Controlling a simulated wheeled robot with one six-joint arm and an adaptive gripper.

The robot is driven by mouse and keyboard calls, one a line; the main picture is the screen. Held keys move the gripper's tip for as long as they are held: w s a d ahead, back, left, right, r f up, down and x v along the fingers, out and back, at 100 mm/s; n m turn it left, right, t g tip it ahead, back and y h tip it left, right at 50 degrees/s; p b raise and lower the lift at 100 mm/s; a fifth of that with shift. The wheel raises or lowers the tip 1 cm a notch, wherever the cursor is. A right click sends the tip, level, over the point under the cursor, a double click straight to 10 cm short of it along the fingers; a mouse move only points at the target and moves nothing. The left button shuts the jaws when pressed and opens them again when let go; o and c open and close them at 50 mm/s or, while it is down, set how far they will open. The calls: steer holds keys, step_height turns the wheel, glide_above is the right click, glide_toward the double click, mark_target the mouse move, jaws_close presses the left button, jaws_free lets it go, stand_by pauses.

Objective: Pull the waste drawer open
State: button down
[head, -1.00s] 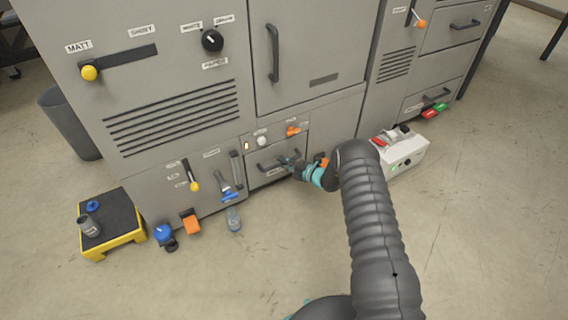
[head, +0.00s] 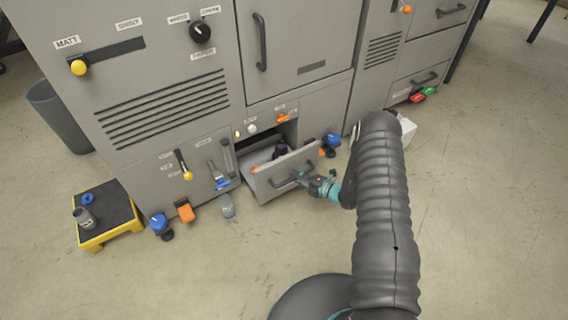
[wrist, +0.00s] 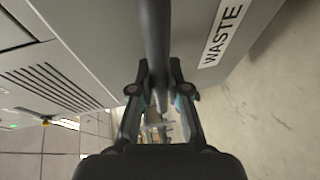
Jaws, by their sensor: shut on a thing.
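The waste drawer (head: 290,175) stands out from the lower front of the grey machine, and its inside shows from above. A dark object (head: 281,151) and an orange one lie in it. My gripper (head: 304,179) is at the drawer's front, shut on the dark bar handle (head: 284,184). In the wrist view the handle (wrist: 154,40) runs between the two fingers (wrist: 158,98). The drawer front there carries a "WASTE" label (wrist: 222,35).
A yellow step with a black top (head: 107,212) stands at the left, with a grey bottle on it. Blue and orange items (head: 185,211) and a clear bottle (head: 227,206) are on the floor left of the drawer. A grey bin (head: 58,115) is farther left. Floor in front is clear.

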steer(key=s+d, duration=0.4)
steer(key=s, duration=0.4)
steer(key=shift+s+d, duration=0.2)
steer(key=shift+d, duration=0.2)
steer(key=c, duration=1.1)
jaws_free()
steer(key=shift+c, duration=0.2)
steer(key=v, duration=1.2)
